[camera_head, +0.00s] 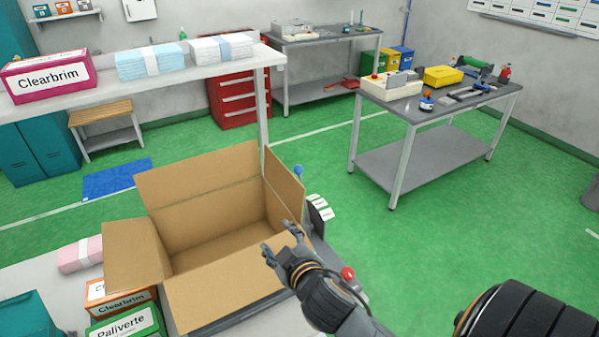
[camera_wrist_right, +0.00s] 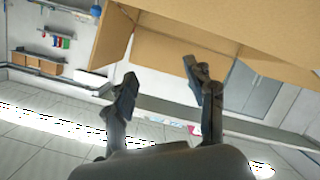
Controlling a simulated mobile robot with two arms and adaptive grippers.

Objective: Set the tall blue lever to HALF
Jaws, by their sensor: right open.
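The tall blue lever shows as a round blue knob (camera_head: 298,170) just past the right flap of the open cardboard box (camera_head: 210,225). Its shaft is mostly hidden, and I cannot tell its setting. White label plates (camera_head: 319,208) stand beside it to the right; their writing is too small to read. A blue knob (camera_wrist_right: 96,10) also shows at the top of the right wrist view. My right gripper (camera_head: 278,238) is open and empty at the box's near right edge, nearer the camera than the lever and apart from it. It also shows open in the wrist view (camera_wrist_right: 160,72). My left gripper is not in view.
The box flaps stand between the gripper and part of the lever. A red button (camera_head: 348,273) sits beside my right arm. Orange and green cartons (camera_head: 125,325) and a pink pack (camera_head: 80,254) lie left of the box. Green floor (camera_head: 400,260) is clear at right.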

